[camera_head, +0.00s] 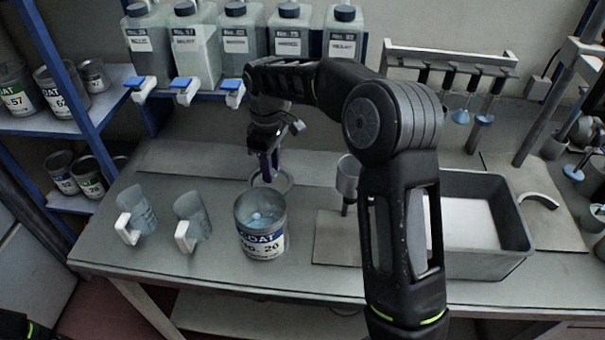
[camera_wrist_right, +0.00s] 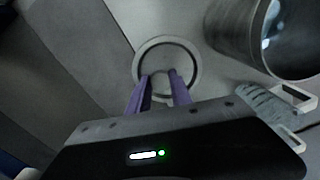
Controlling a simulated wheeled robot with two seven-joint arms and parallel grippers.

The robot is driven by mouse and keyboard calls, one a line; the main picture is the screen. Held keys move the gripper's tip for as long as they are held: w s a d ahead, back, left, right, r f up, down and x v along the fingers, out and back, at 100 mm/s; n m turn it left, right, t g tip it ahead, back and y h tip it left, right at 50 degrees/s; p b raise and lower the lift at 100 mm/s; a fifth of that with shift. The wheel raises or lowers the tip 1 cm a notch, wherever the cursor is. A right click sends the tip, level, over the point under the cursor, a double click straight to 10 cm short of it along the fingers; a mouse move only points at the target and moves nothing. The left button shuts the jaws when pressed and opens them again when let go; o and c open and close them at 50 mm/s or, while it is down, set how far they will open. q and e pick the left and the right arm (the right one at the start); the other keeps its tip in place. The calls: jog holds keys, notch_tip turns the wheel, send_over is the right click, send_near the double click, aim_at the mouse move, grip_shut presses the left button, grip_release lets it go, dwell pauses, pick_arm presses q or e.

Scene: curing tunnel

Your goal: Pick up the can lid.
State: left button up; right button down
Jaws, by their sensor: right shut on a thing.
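The can lid (camera_head: 284,183) is a grey round disc with a raised rim, just behind the open can (camera_head: 262,243). The lid also shows in the right wrist view (camera_wrist_right: 180,50). My right gripper (camera_head: 268,168) reaches down from above, its purple fingers shut on a small part at the lid's middle. The lid looks flat, at or very near the bench top; I cannot tell if it touches. The can has a "COAT" label and bluish contents.
Two clear measuring jugs (camera_head: 192,222) with white handles stand left of the can. A grey bin (camera_head: 515,262) is at right. Several large bottles (camera_head: 195,48) with blue taps stand on a shelf behind. A raised plate and funnel stand (camera_head: 347,178) are right of the can.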

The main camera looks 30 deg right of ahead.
aim_at(251, 176)
pick_arm(q)
jog(key=shift+f, duration=0.3)
pick_arm(e)
jog(key=w+a, duration=0.1)
jog(key=a, duration=0.1)
jog(key=w+a, duration=0.2)
pick_arm(q)
jog(key=shift+r, duration=0.1)
pick_arm(e)
jog(key=shift+r, duration=0.15)
